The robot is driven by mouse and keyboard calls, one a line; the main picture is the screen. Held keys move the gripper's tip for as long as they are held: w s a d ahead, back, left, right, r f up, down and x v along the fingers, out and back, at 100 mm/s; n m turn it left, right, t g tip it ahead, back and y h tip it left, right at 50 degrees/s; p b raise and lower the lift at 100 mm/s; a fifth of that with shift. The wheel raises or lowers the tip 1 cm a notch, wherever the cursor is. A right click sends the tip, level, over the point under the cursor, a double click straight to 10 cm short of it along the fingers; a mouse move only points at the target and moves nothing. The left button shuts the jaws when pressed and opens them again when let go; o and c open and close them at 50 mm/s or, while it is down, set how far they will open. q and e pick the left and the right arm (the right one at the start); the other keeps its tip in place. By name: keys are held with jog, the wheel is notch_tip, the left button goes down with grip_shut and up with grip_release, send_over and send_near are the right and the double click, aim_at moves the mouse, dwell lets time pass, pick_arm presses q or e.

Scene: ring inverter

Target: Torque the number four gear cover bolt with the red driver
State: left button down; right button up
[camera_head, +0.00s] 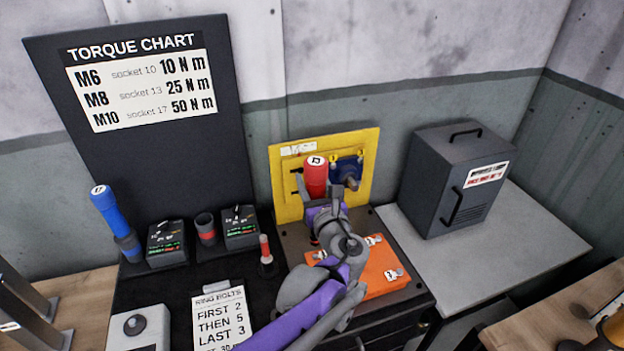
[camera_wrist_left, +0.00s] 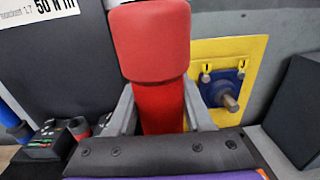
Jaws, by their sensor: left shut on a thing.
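My left gripper (camera_head: 322,203) is shut on the red driver (camera_head: 316,180), which stands about upright with its cap marked 13. In the left wrist view the red driver (camera_wrist_left: 160,60) rises between the two grey fingers. An orange cover (camera_head: 374,286) lies on the dark bench, with bolts beside small white number tags. One bolt (camera_head: 394,274) is at its right front and another (camera_head: 374,240) at its right rear. The tag numbers are too small to read surely. The gripper is above the cover's left rear; my arm hides part of the cover and the driver's lower end.
A yellow panel (camera_head: 283,205) with a blue shaft mount (camera_head: 345,168) stands behind. A blue driver (camera_head: 112,220) stands left, near two display boxes (camera_head: 167,243) (camera_head: 240,228). A dark cabinet (camera_head: 440,190) is right; the grey table (camera_head: 530,235) has free room.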

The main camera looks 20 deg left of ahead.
pick_arm(q)
jog(key=shift+f+b, duration=1.35)
jog(key=shift+f, duration=1.1)
pick_arm(e)
jog(key=shift+s+f, duration=0.3)
jog(key=shift+f, duration=0.65)
jog(key=shift+s+f, duration=0.3)
jog(key=shift+f, duration=0.65)
pick_arm(q)
jog(key=shift+f+b, duration=0.8)
jog(key=shift+f, duration=0.45)
pick_arm(e)
jog(key=shift+s+f, duration=0.25)
jog(key=shift+f, duration=0.7)
pick_arm(q)
jog(key=shift+r+p, duration=1.65)
jog(key=shift+r, duration=0.95)
pick_arm(e)
jog(key=shift+w+r, duration=0.2)
jog(key=shift+r, duration=0.5)
jog(key=shift+w+r, duration=0.2)
jog(key=shift+r, duration=0.45)
jog(key=shift+w+r, duration=0.2)
jog(key=shift+r, duration=0.5)
